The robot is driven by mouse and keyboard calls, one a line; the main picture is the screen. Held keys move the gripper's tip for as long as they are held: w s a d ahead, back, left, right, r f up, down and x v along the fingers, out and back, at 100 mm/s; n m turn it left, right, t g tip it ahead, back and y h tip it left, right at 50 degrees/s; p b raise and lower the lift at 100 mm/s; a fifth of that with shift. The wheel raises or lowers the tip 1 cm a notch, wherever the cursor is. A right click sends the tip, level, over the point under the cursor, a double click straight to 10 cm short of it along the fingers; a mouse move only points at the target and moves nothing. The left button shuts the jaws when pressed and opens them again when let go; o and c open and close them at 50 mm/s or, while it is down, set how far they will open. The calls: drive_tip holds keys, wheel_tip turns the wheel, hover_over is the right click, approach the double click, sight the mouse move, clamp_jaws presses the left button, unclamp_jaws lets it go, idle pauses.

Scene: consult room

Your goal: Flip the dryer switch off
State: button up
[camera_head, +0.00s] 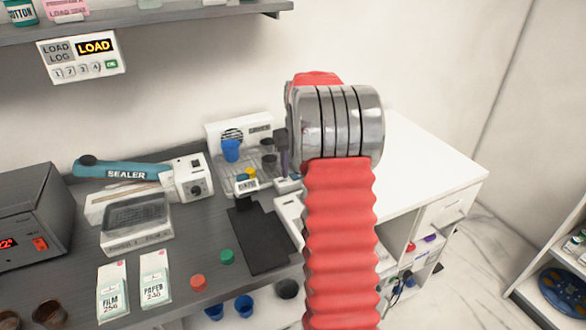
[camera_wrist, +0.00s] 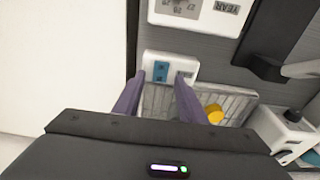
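The dryer (camera_head: 262,126) in the head view has a pale back panel with a round vent, behind a wire rack with small cups. In the wrist view a small white switch box (camera_wrist: 186,66) with a blue rocker (camera_wrist: 160,72) sits at the edge of the wire rack (camera_wrist: 238,104). My gripper (camera_wrist: 160,80) is open, its two purple-grey fingers apart. In the wrist view their tips frame the lower part of the switch box, and I see nothing held between them. I cannot tell whether they touch it. In the head view my arm hides most of the gripper.
A teal sealer (camera_head: 125,171) stands left of the dryer, with a grey machine (camera_head: 30,215) farther left. A black mat (camera_head: 262,240) lies in front. Film and paper boxes (camera_head: 112,290) and small caps stand near the front edge. A white counter (camera_head: 425,160) is at right.

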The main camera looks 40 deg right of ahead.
wheel_tip(320, 180, up, 13)
drive_tip(key=s, duration=0.1)
drive_tip(key=shift+s+a, duration=0.3)
drive_tip(key=shift+s, duration=0.05)
drive_tip(key=shift+r, duration=0.1)
idle(0.5)
drive_tip(key=s+a+r+n+t, duration=0.1)
drive_tip(key=s+a+r, duration=0.25)
drive_tip(key=a, duration=0.75)
drive_tip(key=s+a+r+t, duration=0.15)
drive_tip(key=s+a, duration=0.25)
drive_tip(key=a, duration=0.7)
drive_tip(key=s+a+f+n, duration=0.1)
drive_tip(key=s+a+f, duration=0.2)
drive_tip(key=s+a, duration=0.4)
drive_tip(key=s+a+f+n+t, duration=0.1)
drive_tip(key=s+a+f, duration=0.3)
drive_tip(key=s+a, duration=0.4)
drive_tip(key=shift+s+f, duration=0.25)
drive_tip(key=shift+s, duration=0.25)
